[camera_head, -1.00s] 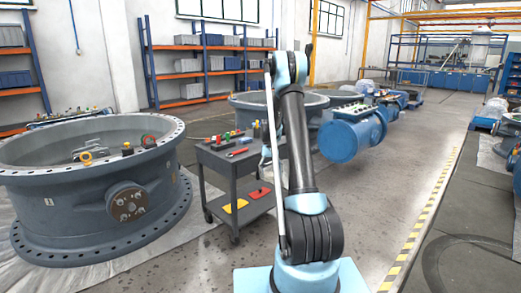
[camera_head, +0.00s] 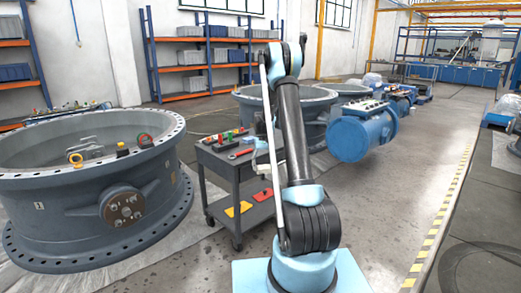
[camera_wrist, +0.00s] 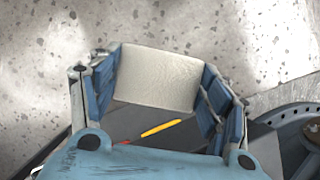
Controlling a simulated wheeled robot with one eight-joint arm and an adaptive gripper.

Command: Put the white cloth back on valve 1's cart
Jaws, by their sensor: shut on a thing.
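In the wrist view my gripper (camera_wrist: 157,82) is shut on the white cloth (camera_wrist: 155,75), a pale folded pad between its two blue-lined fingers. In the head view my gripper is largely hidden behind my arm, beside the cart's right side. The grey cart (camera_head: 222,226) stands left of my arm, with small tools on its top. Its lower shelf holds a yellow piece (camera_head: 238,209) and a red piece (camera_head: 262,194). In the wrist view the dark cart (camera_wrist: 140,122) shows below and beyond the cloth, which appears held clear of it.
A large grey ring valve (camera_head: 60,215) stands close left of the cart. Another grey valve (camera_head: 315,105) is behind, with a blue cylinder (camera_head: 362,138) to the right.

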